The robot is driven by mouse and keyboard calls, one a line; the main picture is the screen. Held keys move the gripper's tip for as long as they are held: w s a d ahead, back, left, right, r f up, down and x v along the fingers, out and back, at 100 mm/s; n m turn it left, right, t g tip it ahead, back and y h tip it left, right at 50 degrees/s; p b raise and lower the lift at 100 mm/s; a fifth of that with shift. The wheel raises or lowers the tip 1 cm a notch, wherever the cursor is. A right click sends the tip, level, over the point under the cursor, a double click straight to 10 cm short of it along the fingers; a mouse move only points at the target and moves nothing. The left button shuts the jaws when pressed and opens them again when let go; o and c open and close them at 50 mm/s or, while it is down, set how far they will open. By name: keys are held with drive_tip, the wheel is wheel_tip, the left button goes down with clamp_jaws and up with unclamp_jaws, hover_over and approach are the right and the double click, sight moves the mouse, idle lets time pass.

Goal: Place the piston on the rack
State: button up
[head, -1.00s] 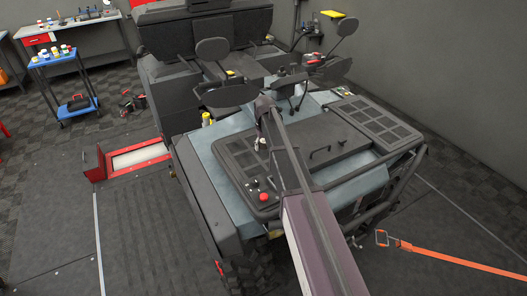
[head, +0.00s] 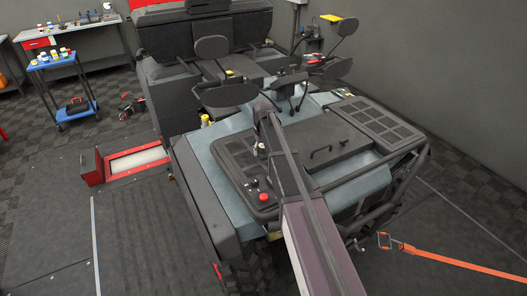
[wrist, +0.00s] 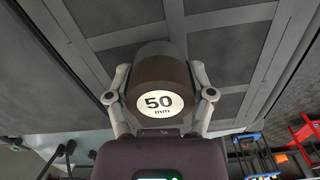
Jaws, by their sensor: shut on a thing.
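In the wrist view, my gripper (wrist: 159,78) is shut on a dark cylinder, the piston (wrist: 160,66), with a white round label reading "50 mm". One finger lies against each side of it. A grey panelled surface fills the picture behind the piston. In the head view my arm reaches forward over the dark vehicle; its gripper and the piston cannot be made out there. I cannot tell for certain which thing is the rack.
The vehicle (head: 218,188) takes up the middle of the head view. A red-framed floor plate (head: 137,160), a blue cart (head: 62,82) and a workbench (head: 93,38) stand left. An orange strap (head: 460,264) lies on the floor at right. Open floor lies at lower left.

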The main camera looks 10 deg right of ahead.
drive_tip(key=shift+f+b, duration=0.6)
drive_tip(key=shift+f, duration=0.05)
drive_tip(key=o, duration=1.1)
drive_tip(key=shift+o, duration=0.2)
drive_tip(key=shift+r, duration=0.2)
wheel_tip(320, 180, up, 13)
drive_tip(key=p, duration=1.3)
drive_tip(key=s+m, duration=0.1)
drive_tip(key=s, duration=2.8)
drive_tip(key=shift+s+m, duration=0.15)
drive_tip(key=shift+m, duration=0.25)
